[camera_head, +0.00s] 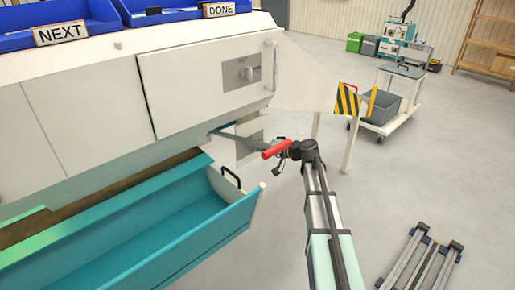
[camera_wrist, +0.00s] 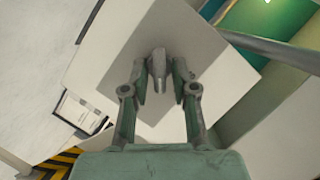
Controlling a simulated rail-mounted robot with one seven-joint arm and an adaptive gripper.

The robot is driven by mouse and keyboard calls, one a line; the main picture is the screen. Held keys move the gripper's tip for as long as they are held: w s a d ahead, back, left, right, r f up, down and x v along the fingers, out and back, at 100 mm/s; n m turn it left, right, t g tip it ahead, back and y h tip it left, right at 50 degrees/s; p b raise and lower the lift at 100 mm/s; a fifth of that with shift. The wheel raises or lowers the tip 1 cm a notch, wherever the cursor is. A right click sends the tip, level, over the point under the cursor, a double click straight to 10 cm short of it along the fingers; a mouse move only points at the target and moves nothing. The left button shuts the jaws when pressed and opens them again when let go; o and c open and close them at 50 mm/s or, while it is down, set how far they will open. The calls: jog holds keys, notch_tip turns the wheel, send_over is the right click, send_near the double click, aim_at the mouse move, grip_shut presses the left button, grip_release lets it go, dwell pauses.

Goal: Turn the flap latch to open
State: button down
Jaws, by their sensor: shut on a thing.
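The grey flap latch (camera_wrist: 158,63) is a small upright tab on a white panel (camera_wrist: 120,50) in the wrist view. My gripper (camera_wrist: 161,80) has its two fingers closed in on it from either side. The fingers partly hide the latch. In the head view my arm reaches up to the small white panel (camera_head: 246,150) below the machine body, and the fingertips are too small to make out there.
The teal trough (camera_head: 140,235) lies to the left. Hazard stripes (camera_head: 347,101) mark a post at the right. A cart (camera_head: 385,105) stands behind.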

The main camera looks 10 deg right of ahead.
jog(key=m+y, duration=0.2)
jog(key=m, duration=0.1)
jog(key=shift+w+f+m, duration=0.1)
jog(key=shift+w+m, duration=0.05)
jog(key=shift+m, duration=0.15)
jog(key=shift+f+m+t+y+p, duration=0.15)
jog(key=shift+m+t+y+p, duration=0.35)
jog(key=shift+m, duration=0.9)
jog(key=c, duration=1.2)
grip_release()
jog(key=v, duration=1.2)
jog(key=shift+w+d, duration=0.1)
jog(key=shift+w, duration=0.05)
